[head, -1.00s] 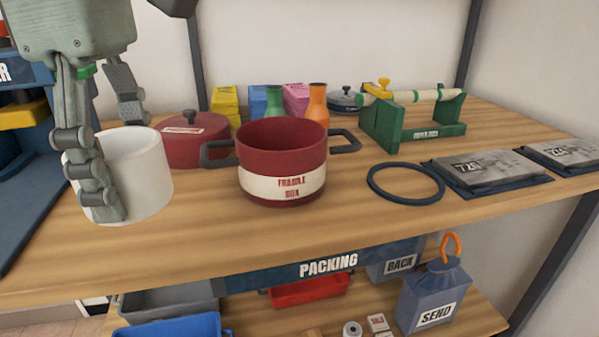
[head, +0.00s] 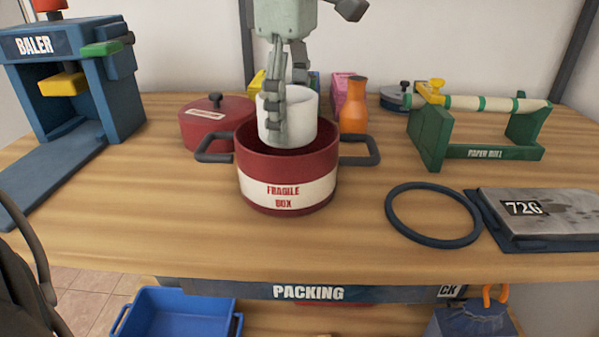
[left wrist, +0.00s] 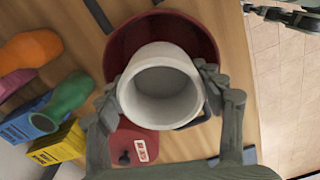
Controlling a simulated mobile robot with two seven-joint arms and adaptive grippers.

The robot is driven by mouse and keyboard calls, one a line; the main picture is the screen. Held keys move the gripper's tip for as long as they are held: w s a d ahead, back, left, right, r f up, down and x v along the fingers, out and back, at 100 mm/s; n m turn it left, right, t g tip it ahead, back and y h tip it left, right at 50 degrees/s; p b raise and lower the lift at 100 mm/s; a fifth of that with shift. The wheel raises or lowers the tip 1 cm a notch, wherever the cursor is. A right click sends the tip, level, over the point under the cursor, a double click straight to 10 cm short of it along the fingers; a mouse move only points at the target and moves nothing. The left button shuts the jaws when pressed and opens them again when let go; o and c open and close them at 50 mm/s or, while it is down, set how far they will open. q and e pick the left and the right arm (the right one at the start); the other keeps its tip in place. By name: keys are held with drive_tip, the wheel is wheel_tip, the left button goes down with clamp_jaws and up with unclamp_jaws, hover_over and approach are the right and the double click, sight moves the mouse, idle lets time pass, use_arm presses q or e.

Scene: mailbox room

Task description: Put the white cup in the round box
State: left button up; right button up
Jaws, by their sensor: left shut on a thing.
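The white cup (head: 299,124) is upright over the mouth of the round box (head: 250,171), a dark red pot-like box with a "FRAGILE BOX" label and two side handles. I do not make out my right gripper in the head view.
A red lid (head: 207,122) lies left of the box. A blue ring (head: 395,215), a paper roll stand (head: 430,137) and a board marked 726 (head: 560,232) lie to the right. An orange bottle (head: 354,110) stands behind.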

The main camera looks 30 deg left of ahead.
sight(289, 143)
use_arm(q)
wheel_tip(289, 143, down, 5)
drive_tip(key=shift+s+r, duration=0.1)
wheel_tip(289, 143, down, 3)
drive_tip(key=shift+f, duration=0.4)
drive_tip(key=o, duration=0.5)
drive_tip(key=shift+o, duration=0.7)
use_arm(e)
drive_tip(key=shift+d+r, duration=0.1)
drive_tip(key=shift+r, duration=0.7)
drive_tip(key=shift+r, duration=0.1)
